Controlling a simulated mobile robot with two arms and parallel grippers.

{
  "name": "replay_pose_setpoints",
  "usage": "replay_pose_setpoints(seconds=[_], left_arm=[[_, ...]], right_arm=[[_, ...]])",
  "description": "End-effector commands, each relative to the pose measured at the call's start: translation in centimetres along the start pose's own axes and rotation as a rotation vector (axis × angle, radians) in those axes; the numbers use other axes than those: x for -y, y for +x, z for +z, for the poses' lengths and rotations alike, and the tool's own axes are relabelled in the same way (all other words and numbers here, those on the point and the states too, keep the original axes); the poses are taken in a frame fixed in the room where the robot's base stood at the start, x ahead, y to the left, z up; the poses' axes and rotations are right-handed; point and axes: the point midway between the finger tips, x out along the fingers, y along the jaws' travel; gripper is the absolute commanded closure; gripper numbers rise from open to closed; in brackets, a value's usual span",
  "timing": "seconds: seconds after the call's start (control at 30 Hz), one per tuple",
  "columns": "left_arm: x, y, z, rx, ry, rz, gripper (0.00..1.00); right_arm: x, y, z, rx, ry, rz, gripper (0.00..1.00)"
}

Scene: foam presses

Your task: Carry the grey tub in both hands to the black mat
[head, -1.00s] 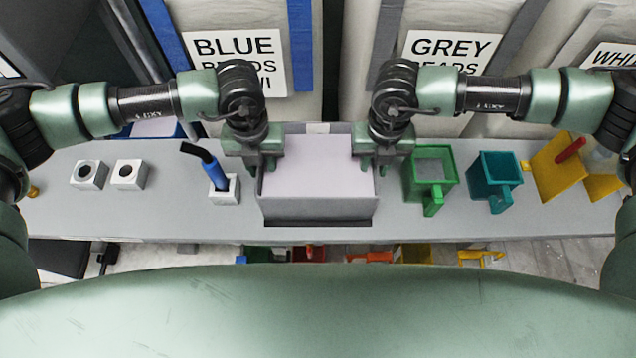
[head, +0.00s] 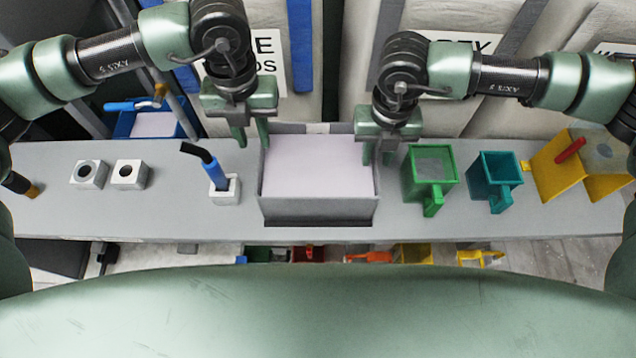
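The grey tub (head: 318,209) stands on the grey bench in the middle of the head view, filled almost to the rim with pale material. My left gripper (head: 251,135) is open at the tub's back left corner, raised, with its fingers apart and nothing between them. My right gripper (head: 377,154) is open at the tub's right wall, one finger on the inner side and one on the outer side; whether it touches the wall I cannot tell. I cannot make out a black mat.
On the bench (head: 160,215) stand white blocks with holes (head: 128,174), a blue-handled tool in a holder (head: 224,190), a green scoop (head: 430,177), a teal scoop (head: 493,180) and a yellow scoop (head: 557,180). Labelled sacks stand behind. A blue bin (head: 155,124) is at back left.

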Motion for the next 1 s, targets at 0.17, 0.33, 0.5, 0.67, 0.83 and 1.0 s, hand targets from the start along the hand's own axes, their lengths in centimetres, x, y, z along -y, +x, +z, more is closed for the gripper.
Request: replay_pose_setpoints(seconds=[0.17,0.33,0.5,0.67,0.83,1.0], left_arm=[[0.0,0.0,0.0,0.0,0.0,0.0,0.73],[0.0,0.1,0.0,0.0,0.0,0.0,0.73],[0.0,0.1,0.0,0.0,0.0,0.0,0.73],[0.0,0.1,0.0,0.0,0.0,0.0,0.73],[0.0,0.1,0.0,0.0,0.0,0.0,0.73],[0.0,0.1,0.0,0.0,0.0,0.0,0.73]], right_arm=[[0.0,-4.0,0.1,0.003,0.0,0.002,0.73],[0.0,-6.4,0.0,0.001,0.0,0.001,0.73],[0.1,-7.4,0.0,-0.001,0.0,-0.001,0.73],[0.0,-7.5,0.0,-0.001,0.0,0.0,0.73],[0.0,-7.4,0.0,-0.001,0.0,0.0,0.73],[0.0,-7.4,0.0,-0.001,0.0,0.0,0.73]])
